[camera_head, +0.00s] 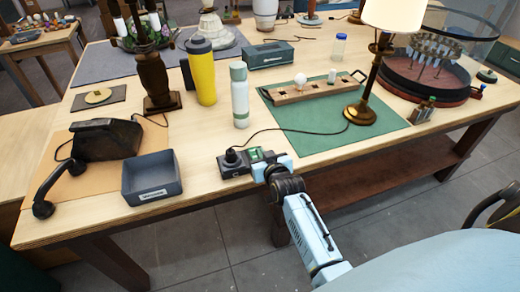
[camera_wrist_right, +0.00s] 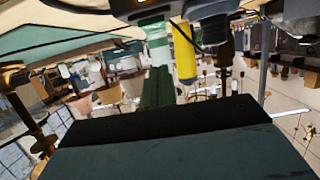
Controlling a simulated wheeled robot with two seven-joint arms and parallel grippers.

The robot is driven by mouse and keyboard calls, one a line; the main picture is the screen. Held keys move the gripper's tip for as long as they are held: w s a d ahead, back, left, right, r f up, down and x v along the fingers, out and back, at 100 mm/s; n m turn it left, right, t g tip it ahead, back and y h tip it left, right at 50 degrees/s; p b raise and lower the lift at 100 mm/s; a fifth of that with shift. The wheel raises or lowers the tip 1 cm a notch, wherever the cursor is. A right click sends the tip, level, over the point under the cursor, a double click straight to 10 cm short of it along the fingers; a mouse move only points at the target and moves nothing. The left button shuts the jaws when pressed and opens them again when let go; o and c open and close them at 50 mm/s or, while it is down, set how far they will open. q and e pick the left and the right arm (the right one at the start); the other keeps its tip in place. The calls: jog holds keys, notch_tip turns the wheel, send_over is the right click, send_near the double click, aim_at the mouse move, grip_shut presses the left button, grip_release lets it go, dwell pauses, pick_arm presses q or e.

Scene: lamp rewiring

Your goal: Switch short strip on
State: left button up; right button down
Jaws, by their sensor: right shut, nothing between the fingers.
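The short strip (camera_head: 236,163) is a small dark grey block near the front edge of the table. A round black plug (camera_head: 232,157) sits on its left part, and a green piece shows on its right part. My right gripper (camera_head: 262,166) is shut and empty, at the right end of the strip. It hides that end, and I cannot tell whether it touches the switch. The brass lamp (camera_head: 362,112) with a pale shade (camera_head: 394,12) stands upright on the green mat (camera_head: 330,136). A black cord runs from its base toward the plug. My left gripper is not in view.
A grey tray (camera_head: 152,192) and a black telephone (camera_head: 105,140) are left of the strip. A white bottle (camera_head: 240,100) and yellow tumbler (camera_head: 202,75) stand behind it. A wooden socket board (camera_head: 305,90) lies on the mat.

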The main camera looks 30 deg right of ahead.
jog(key=s+a, duration=0.1)
jog(key=s, duration=0.7)
jog(key=shift+a+r, duration=0.2)
jog(key=shift+r, duration=0.2)
